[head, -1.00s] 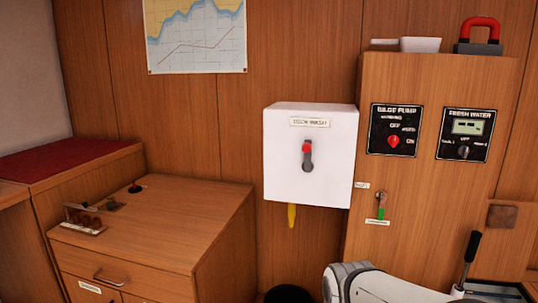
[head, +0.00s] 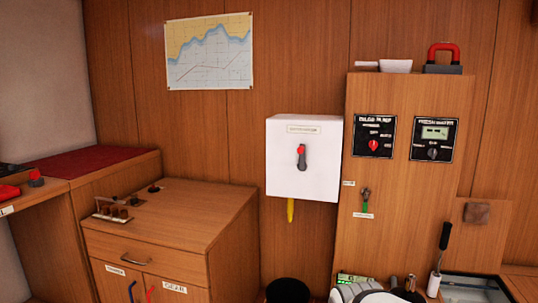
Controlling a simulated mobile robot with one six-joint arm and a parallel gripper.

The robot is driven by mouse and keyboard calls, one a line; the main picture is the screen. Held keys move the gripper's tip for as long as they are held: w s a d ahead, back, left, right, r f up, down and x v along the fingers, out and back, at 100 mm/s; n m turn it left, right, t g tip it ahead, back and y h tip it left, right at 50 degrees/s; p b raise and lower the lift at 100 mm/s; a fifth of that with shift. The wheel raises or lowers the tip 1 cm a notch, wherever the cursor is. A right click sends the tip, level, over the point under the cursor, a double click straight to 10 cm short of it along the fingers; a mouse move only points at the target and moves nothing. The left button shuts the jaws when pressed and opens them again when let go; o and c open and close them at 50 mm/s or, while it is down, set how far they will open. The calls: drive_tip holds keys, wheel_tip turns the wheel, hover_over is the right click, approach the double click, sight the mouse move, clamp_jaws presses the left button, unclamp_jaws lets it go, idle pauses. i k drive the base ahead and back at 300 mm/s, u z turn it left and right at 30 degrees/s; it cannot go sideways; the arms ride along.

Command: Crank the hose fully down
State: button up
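A white box (head: 303,178) with a small label hangs on the wood wall in the head view. On its front is a grey crank (head: 302,164) with a red knob at its upper end; the crank stands about upright. A short yellow hose end (head: 290,209) hangs below the box; the rest of the hose is hidden. My gripper is not in view. Only part of my white arm shows at the bottom edge, below and right of the box, apart from the crank.
A wood cabinet (head: 405,160) with dial panels and a small lever (head: 366,196) stands right of the box. A drawer cabinet (head: 190,215) stands left. A black bin (head: 288,291) is below the hose. A black-handled lever (head: 445,236) rises at lower right.

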sight(301, 150)
drive_tip(key=z, duration=0.15)
drive_tip(key=i, duration=0.9)
drive_tip(key=u, duration=0.05)
